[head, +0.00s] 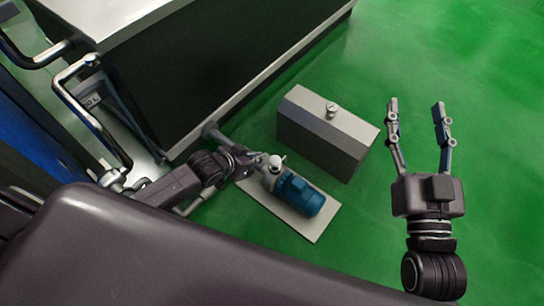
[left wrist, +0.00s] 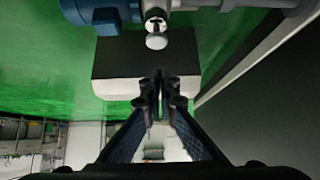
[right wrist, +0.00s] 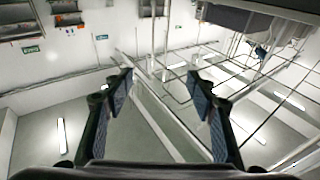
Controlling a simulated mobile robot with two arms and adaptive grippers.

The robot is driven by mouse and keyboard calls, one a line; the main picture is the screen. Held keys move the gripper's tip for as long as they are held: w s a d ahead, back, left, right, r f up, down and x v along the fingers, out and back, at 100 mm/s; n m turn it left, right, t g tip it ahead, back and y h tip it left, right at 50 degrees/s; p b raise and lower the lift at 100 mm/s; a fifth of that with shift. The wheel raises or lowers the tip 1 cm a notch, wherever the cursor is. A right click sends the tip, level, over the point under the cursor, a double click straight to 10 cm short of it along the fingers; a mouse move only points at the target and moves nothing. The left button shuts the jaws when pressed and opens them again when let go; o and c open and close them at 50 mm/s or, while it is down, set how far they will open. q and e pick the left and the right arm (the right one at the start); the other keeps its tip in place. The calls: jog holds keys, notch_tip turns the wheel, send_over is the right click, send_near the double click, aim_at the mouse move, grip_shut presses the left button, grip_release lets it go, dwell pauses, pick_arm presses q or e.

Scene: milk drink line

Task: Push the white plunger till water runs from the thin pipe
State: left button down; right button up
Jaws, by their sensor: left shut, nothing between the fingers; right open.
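The white plunger (head: 275,161) is a small round white knob beside the blue motor (head: 298,195). It also shows in the left wrist view (left wrist: 156,41), just beyond my fingertips, with the motor (left wrist: 100,10) to its left. My left gripper (head: 258,161) is shut and empty, close to the knob; in its wrist view (left wrist: 160,78) a small gap seems to separate them, though contact is hard to judge. My right gripper (head: 415,102) is open and empty, held up at the right. I cannot pick out the thin pipe with certainty, and no running water shows.
The motor stands on a pale base plate (head: 318,229) on the green floor. A grey box (head: 318,145) with a small metal fitting stands behind it. A large dark cabinet (head: 210,60) and bent metal pipes (head: 100,130) are at the left. The floor at right is clear.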

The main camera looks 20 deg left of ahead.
jog(key=s+d+f+g+h+p, duration=0.2)
jog(key=f+g, duration=0.3)
jog(key=f, duration=0.3)
jog(key=s+d+f+g+h+p, duration=0.1)
jog(key=s+d+f+g+p, duration=0.2)
jog(key=f, duration=0.5)
pick_arm(q)
jog(key=shift+s+d+r+p, duration=0.25)
jog(key=shift+r+p, duration=0.2)
jog(key=shift+p, duration=0.1)
jog(key=shift+s+d+r+p, duration=0.2)
jog(key=shift+s+r+p, duration=0.05)
jog(key=shift+r+p, duration=0.25)
pick_arm(e)
jog(key=s+d+f+g+h, duration=0.1)
jog(key=s+f+g, duration=0.2)
jog(key=s, duration=0.4)
jog(key=s+d+f+g, duration=0.2)
jog(key=s+f+g, duration=0.2)
jog(key=s, duration=0.3)
jog(key=shift+f+m+g+h, duration=0.25)
jog(key=shift+m+g+h, duration=0.15)
jog(key=shift+g, duration=0.3)
pick_arm(q)
jog(key=shift+f, duration=0.1)
